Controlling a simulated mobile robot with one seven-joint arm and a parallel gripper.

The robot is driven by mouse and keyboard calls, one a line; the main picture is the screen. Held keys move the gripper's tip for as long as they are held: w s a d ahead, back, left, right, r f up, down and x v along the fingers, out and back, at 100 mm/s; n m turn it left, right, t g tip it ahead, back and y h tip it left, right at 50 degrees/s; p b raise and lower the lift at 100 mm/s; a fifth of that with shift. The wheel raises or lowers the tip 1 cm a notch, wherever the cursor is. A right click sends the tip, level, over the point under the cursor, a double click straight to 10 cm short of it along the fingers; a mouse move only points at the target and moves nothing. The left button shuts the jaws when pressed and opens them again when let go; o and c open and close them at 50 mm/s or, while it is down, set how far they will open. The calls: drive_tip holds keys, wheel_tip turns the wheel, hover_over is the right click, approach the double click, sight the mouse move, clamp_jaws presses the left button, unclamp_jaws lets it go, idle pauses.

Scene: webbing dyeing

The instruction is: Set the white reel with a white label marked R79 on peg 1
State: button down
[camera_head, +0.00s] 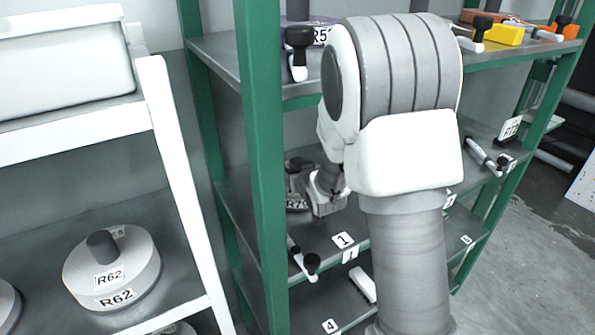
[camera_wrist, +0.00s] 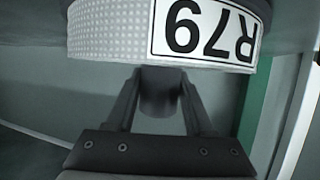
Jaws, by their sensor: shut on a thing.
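The white reel (camera_wrist: 110,38) with the white R79 label (camera_wrist: 205,32) fills the top of the wrist view, its label upside down. My gripper (camera_wrist: 160,88) is shut on the dark hub of this reel, with one finger on each side. In the head view my gripper (camera_head: 322,192) and the partly hidden reel (camera_head: 297,203) are over the middle shelf, behind the green post. A tag marked 1 (camera_head: 343,240) lies on that shelf in front of them. A white rod with a black end (camera_head: 301,260) lies left of the tag. I cannot tell whether it is peg 1.
The green rack post (camera_head: 262,150) stands left of my arm. The upper shelf (camera_head: 215,50) is above my gripper and holds a purple reel marked R5, partly hidden. A white rack at left holds the R62 reel (camera_head: 112,268). A tag marked 4 (camera_head: 331,326) is lower down.

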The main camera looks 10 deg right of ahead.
drive_tip(key=shift+r, duration=0.1)
drive_tip(key=shift+c, duration=1.9)
unclamp_jaws()
drive_tip(key=shift+o, duration=0.9)
drive_tip(key=shift+s, duration=0.15)
